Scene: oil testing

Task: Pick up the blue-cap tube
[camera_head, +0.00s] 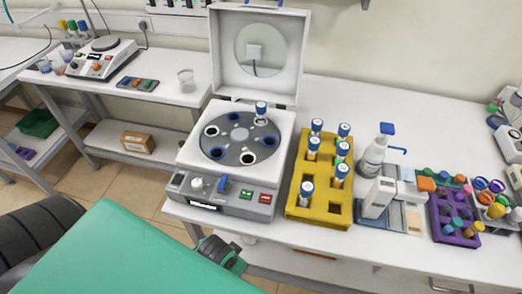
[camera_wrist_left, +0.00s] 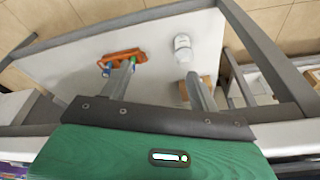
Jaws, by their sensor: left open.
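One blue-cap tube (camera_head: 261,108) stands in a slot at the back right of the round rotor of the white centrifuge (camera_head: 184,152), whose lid (camera_head: 216,62) is raised. Several more tubes with blue-and-white tops stand in the yellow rack (camera_head: 320,218), such as one at its front left (camera_head: 306,192). My left gripper (camera_wrist_left: 160,85) is open and empty in the left wrist view, its two fingers apart. In the head view my green left arm comes in at the lower left, short of the centrifuge. My right gripper is not in view.
A white bottle with a blue pump (camera_head: 372,158), a small device (camera_head: 378,198) and a purple rack (camera_head: 453,225) stand right of the yellow rack. The left bench holds a clear beaker (camera_head: 186,80) and a hotplate (camera_head: 100,60). The bench behind the yellow rack is clear.

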